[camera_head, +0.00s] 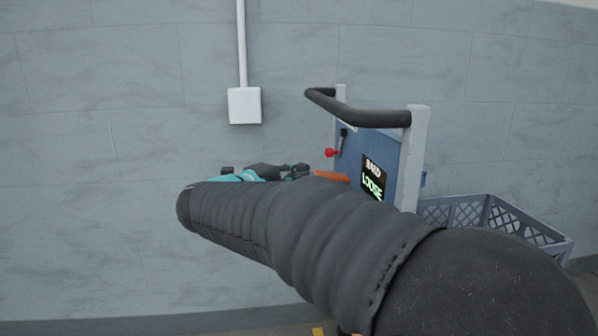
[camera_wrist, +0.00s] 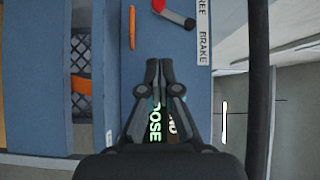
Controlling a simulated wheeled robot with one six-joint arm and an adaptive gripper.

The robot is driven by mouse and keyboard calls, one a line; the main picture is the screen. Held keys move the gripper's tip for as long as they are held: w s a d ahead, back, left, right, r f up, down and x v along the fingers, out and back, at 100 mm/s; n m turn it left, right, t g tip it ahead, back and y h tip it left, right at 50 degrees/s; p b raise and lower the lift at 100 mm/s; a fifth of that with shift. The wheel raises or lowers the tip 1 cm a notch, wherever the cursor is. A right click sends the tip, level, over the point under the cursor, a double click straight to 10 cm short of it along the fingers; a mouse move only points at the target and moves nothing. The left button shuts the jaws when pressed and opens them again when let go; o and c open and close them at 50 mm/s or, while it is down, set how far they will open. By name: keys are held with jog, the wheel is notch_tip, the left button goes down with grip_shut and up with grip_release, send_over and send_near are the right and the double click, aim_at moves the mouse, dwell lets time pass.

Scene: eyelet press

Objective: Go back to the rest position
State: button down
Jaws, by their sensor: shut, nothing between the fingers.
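My gripper (camera_wrist: 158,68) is shut and empty in the wrist view, in front of a blue panel (camera_wrist: 186,65). In the head view my gripper (camera_head: 302,169) shows small beyond my dark sleeved arm, left of the panel (camera_head: 385,148). A lever with a red knob (camera_wrist: 189,23) is above the fingertips in the wrist view; the red knob also shows in the head view (camera_head: 330,152). A display (camera_head: 373,178) on the panel reads "BAND LOOSE". In the wrist view my fingers partly cover this display (camera_wrist: 157,123).
A dark bar handle (camera_head: 360,115) on pale posts tops the panel. An orange handle (camera_wrist: 132,27) is on the blue face. A grey crate (camera_head: 490,213) stands at right, partly behind my arm. A wall box (camera_head: 244,105) hangs on the grey wall. Space left of my arm looks clear.

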jog(key=w+a+f+n+t+y, duration=0.1)
jog(key=a+f+n+y, duration=0.1)
jog(key=a+n+y, duration=0.5)
jog(key=w+a+f+n+t+y, duration=0.1)
jog(key=a+f+n+y, duration=0.2)
jog(key=a+n+y, duration=0.4)
jog(key=s+a+f+n+g+y+p, duration=0.1)
jog(key=s+f+n+g+y+p, duration=0.1)
jog(key=s+f+n+g+y, duration=0.45)
jog(key=s+d+f+n+g+h+p, duration=0.2)
jog(key=s+d+f+n+g+h, duration=0.15)
jog(key=s+d, duration=0.75)
jog(key=s+d+f+n+g+h+p, duration=0.15)
jog(key=s+d+n+h, duration=0.25)
jog(key=s+d, duration=0.6)
jog(key=s+d+r+m+h+p, duration=0.1)
jog(key=s+d+r, duration=0.1)
jog(key=d, duration=0.5)
jog(key=s+d+r+m+h+p, duration=0.1)
jog(key=s+d+r+m+p, duration=0.1)
jog(key=d, duration=0.6)
jog(key=shift+s+d+t+h, duration=0.15)
jog(key=shift+s+t+h, duration=0.15)
jog(key=shift+s+t, duration=0.05)
